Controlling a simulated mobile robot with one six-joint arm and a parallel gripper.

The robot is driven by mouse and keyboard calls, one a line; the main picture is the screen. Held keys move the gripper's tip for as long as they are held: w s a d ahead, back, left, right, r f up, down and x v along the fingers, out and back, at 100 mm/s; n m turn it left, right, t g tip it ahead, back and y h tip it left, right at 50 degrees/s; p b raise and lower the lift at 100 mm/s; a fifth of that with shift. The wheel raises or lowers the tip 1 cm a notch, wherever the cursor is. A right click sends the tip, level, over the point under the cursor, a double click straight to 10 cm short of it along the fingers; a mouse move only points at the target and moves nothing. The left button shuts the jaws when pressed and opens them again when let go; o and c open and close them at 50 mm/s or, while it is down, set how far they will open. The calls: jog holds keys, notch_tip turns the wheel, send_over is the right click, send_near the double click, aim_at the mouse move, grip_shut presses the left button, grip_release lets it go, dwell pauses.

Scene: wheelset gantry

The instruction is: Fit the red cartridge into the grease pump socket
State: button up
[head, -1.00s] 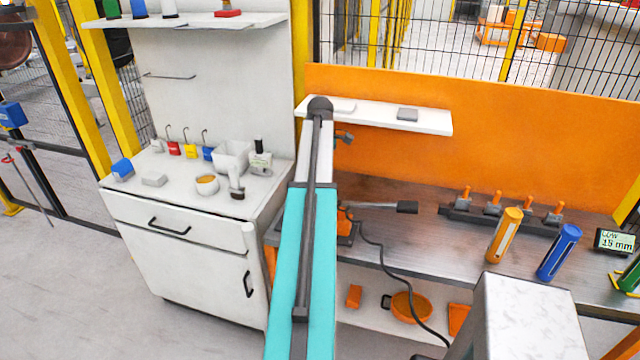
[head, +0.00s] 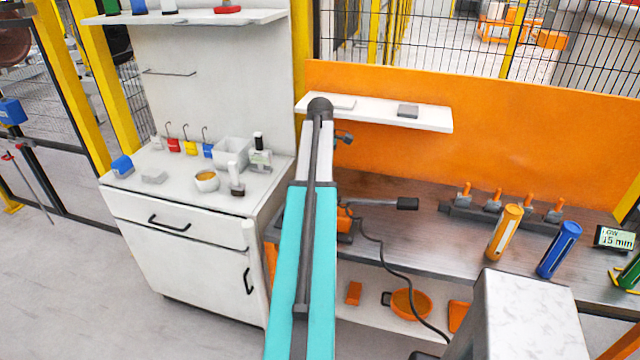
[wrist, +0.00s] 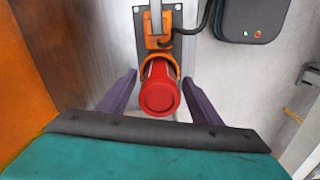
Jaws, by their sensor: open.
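The red cartridge (wrist: 159,95) shows in the wrist view with its round end facing the camera. Its far end is at the orange collar of the grease pump socket (wrist: 153,58); I cannot tell how deep it sits. My gripper (wrist: 159,80) is open, with one purple finger on each side of the cartridge and visible gaps between. In the head view my arm covers the gripper and cartridge. Part of the orange grease pump (head: 344,222) shows there beside my arm, with a dark-gripped lever pointing right.
A dark box with lights (wrist: 253,18) and a cable are near the socket. On the bench (head: 400,240) stand an orange cartridge (head: 504,232), a blue cartridge (head: 559,250) and a display (head: 614,238). A white cabinet (head: 180,245) stands left. A pale block (head: 525,310) is in front.

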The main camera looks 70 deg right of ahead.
jog(key=shift+r, duration=0.1)
jog(key=shift+r+b, duration=1.6)
jog(key=shift+r, duration=4.9)
